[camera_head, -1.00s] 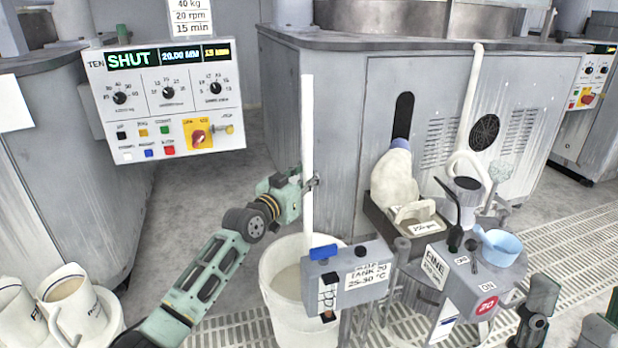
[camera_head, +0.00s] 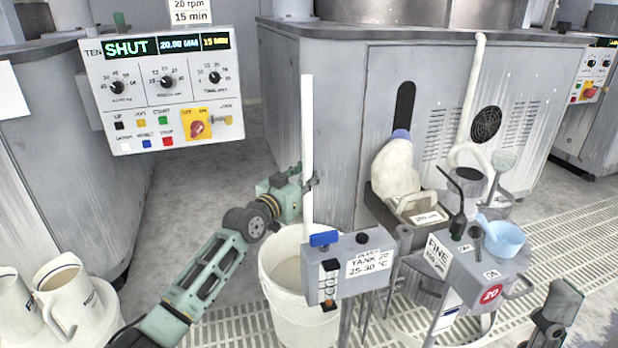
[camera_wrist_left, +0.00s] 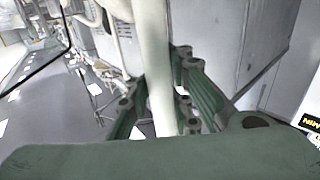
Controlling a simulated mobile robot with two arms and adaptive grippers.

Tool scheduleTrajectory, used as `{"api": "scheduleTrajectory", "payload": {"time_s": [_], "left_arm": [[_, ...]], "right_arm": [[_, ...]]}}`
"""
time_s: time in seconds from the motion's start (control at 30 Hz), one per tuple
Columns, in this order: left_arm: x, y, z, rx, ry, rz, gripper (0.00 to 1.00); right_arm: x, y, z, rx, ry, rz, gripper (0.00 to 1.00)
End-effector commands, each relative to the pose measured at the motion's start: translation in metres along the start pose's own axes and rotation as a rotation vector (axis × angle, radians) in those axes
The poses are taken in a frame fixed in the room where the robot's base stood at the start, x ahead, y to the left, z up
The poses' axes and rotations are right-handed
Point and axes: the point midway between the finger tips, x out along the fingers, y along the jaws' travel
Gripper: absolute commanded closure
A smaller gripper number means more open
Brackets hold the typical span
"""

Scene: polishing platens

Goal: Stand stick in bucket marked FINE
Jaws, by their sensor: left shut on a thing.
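The stick (camera_head: 307,130) is a long, pale, upright rod. My left gripper (camera_head: 309,186) is shut on it partway along. The stick also runs through the left wrist view (camera_wrist_left: 155,70) between the green fingers (camera_wrist_left: 160,105). A white bucket (camera_head: 290,312) stands below it. The stick's lower end is hidden behind a grey box with a blue part, so I cannot tell whether it is inside the bucket. The FINE label (camera_head: 437,256) is on a grey box (camera_head: 480,283) further right, in front of a grey container. Part of my right arm (camera_head: 558,308) shows at the lower right; its jaws are unclear.
The grey tank box (camera_head: 365,265) stands at the white bucket's right front. A tray (camera_head: 400,217) with a white bottle and a blue pan (camera_head: 503,238) are further right. White jugs (camera_head: 70,298) stand lower left. Machine cabinets (camera_head: 350,110) close off the back.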

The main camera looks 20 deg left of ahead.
Motion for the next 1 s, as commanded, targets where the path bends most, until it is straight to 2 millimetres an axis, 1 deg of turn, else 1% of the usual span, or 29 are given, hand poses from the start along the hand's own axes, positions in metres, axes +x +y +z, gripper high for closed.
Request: {"api": "scheduleTrajectory", "payload": {"time_s": [0.03, 0.3, 0.33, 0.6, 0.73, 0.87, 1.0], "left_arm": [[0.0, 0.0, -0.002, 0.0, 0.003, 0.0, 0.83], [0.0, 0.0, -0.001, 0.0, 0.001, 0.0, 0.59], [0.0, 0.0, -0.001, 0.0, 0.001, 0.0, 0.58], [0.0, 0.0, 0.001, 0.0, -0.002, 0.0, 0.58], [-0.006, 0.0, 0.002, 0.0, -0.002, 0.001, 0.58], [-0.023, 0.0, 0.002, 0.0, -0.002, 0.001, 0.58], [-0.051, 0.0, 0.002, 0.002, -0.002, 0.0, 0.58]], "right_arm": [[0.0, 0.0, 0.0, 0.0, 0.0, 0.0, 0.68], [0.0, 0.0, 0.0, 0.0, 0.0, 0.0, 0.68], [0.0, 0.0, 0.0, 0.0, 0.0, 0.0, 0.68], [0.0, 0.0, 0.0, 0.0, 0.0, 0.0, 0.68], [0.0, 0.0, 0.0, 0.0, -0.001, 0.0, 0.68], [0.0, 0.0, 0.0, 0.0, -0.001, 0.0, 0.68], [0.0, 0.0, 0.0, 0.0, -0.001, 0.0, 0.68]]}}
